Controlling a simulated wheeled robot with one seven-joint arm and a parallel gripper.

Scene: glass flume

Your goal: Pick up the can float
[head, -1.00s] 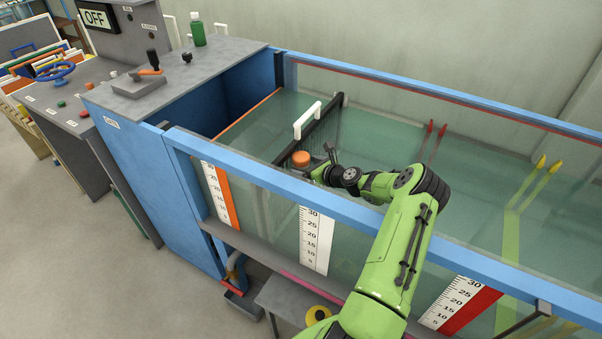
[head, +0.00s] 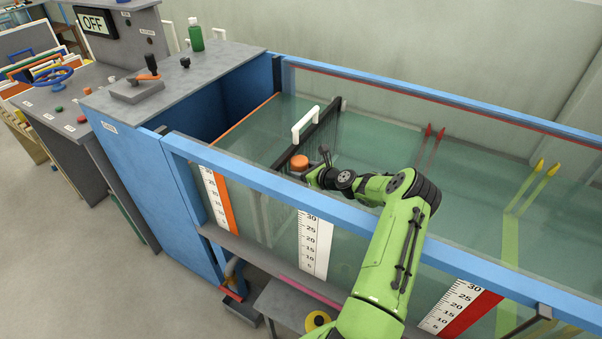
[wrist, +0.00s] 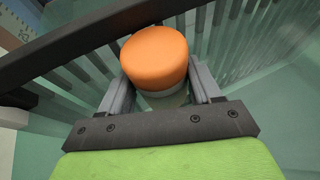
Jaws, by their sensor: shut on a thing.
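The can float has an orange top (head: 299,162) and, in the wrist view, a pale band under the orange (wrist: 154,58). It is inside the glass flume near its left end, right beside a dark barred screen (head: 318,133). My gripper (head: 306,172) reaches over the front rail of the flume. In the wrist view the two grey fingers of my gripper (wrist: 160,85) are on either side of the float and shut on it.
The blue front rail (head: 270,182) runs under my arm. The dark bar of the screen with a white handle (head: 305,123) lies close to the float. Red markers (head: 429,132) and yellow markers (head: 540,167) stand farther right. Water between them is open.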

